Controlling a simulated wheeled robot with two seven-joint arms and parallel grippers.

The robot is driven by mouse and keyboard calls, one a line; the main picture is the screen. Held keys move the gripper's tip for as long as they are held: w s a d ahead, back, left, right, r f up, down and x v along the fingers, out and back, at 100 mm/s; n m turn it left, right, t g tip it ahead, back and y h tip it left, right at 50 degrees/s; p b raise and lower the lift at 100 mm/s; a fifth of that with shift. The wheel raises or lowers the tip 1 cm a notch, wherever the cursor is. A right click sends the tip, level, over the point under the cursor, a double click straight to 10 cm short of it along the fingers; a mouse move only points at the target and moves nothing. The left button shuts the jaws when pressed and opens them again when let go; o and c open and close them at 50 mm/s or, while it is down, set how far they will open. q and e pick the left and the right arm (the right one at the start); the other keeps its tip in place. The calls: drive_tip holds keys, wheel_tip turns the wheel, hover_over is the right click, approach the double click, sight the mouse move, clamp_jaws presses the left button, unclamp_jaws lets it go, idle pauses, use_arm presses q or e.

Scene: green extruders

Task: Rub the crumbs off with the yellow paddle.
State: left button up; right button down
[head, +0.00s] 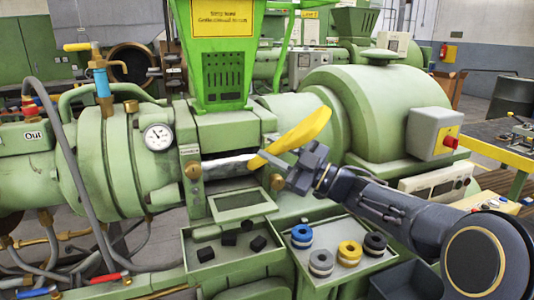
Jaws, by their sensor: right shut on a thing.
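My right gripper (302,172) is shut on the yellow paddle (300,134). The paddle is tilted, its broad end up to the right and its lower end at the right side of the opening under the green hopper. A pale grey bar or surface (228,167) shows in that opening. I cannot tell whether the paddle touches it. No crumbs can be made out on it at this size. Several small black pieces (229,240) lie in the left green tray (190,240) below; I cannot tell if they are crumbs. My left gripper is not in view.
A mesh plate (243,201) sits below the opening. The right tray (305,275) holds blue, yellow and dark ringed spools (349,253). A pressure gauge (158,137) and a brass knob (193,170) stand out left of the opening. Grey hoses (70,160) run at far left.

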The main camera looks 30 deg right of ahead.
drive_tip(key=w+a+b, duration=0.1)
drive_tip(key=w+a, duration=0.1)
drive_tip(key=a, duration=0.5)
drive_tip(key=shift+a+b, duration=0.2)
drive_tip(key=shift+b, duration=0.2)
idle(0.3)
drive_tip(key=shift+s, duration=0.15)
drive_tip(key=shift+s+a, duration=0.25)
drive_tip(key=shift+s, duration=0.7)
drive_tip(key=shift+s+a, duration=0.2)
drive_tip(key=shift+s, duration=0.7)
drive_tip(key=shift+s+a, duration=0.25)
drive_tip(key=shift+s, duration=0.8)
drive_tip(key=shift+s+a, duration=0.2)
drive_tip(key=shift+s, duration=0.5)
drive_tip(key=shift+s+a, duration=0.15)
drive_tip(key=shift+s, duration=0.55)
drive_tip(key=shift+w, duration=0.1)
